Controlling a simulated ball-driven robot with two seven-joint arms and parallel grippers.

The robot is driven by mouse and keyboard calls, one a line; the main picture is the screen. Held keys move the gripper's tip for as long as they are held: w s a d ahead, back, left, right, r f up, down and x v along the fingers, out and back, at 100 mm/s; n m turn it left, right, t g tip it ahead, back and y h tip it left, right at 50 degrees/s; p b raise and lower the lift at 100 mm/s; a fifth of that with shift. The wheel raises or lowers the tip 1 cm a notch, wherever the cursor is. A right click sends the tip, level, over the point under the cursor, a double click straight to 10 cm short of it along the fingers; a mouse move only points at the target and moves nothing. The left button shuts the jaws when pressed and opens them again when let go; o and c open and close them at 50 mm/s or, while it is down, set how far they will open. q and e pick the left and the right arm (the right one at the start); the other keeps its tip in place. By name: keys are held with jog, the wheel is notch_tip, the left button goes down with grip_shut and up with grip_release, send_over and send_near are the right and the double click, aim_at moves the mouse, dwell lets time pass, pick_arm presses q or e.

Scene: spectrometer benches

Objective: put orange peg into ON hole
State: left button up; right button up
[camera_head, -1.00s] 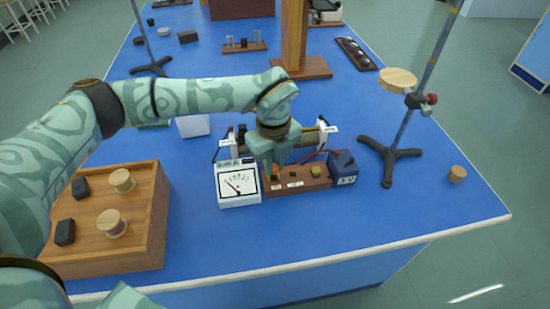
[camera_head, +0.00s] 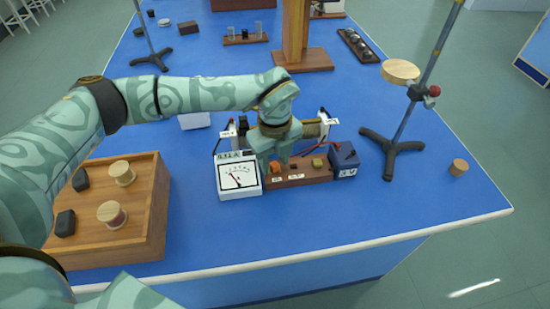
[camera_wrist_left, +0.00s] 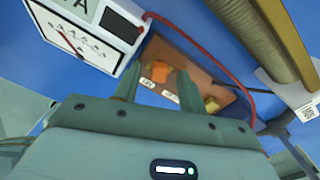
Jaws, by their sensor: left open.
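The orange peg (camera_head: 276,166) stands at the left part of the brown wooden switch board (camera_head: 308,175), behind the left of two small white labels. In the left wrist view the orange peg (camera_wrist_left: 161,76) lies between and beyond my fingertips. The label letters are too small to read, so I cannot tell which hole it is in. My left gripper (camera_head: 272,161) is open just over the peg, its fingers pointing down on either side. I cannot tell whether they touch it. My right gripper is not in view.
A white meter (camera_head: 239,179) stands left of the board, and a dark blue battery box (camera_head: 343,160) right of it. A wire coil (camera_head: 311,130) is behind. A yellow block (camera_head: 317,162) sits on the board. A wooden tray (camera_head: 148,215) is at left. The front tabletop is clear.

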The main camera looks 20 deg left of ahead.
pick_arm(q)
notch_tip(320, 180, up, 16)
jog(key=p, duration=0.4)
jog(key=shift+r, duration=0.15)
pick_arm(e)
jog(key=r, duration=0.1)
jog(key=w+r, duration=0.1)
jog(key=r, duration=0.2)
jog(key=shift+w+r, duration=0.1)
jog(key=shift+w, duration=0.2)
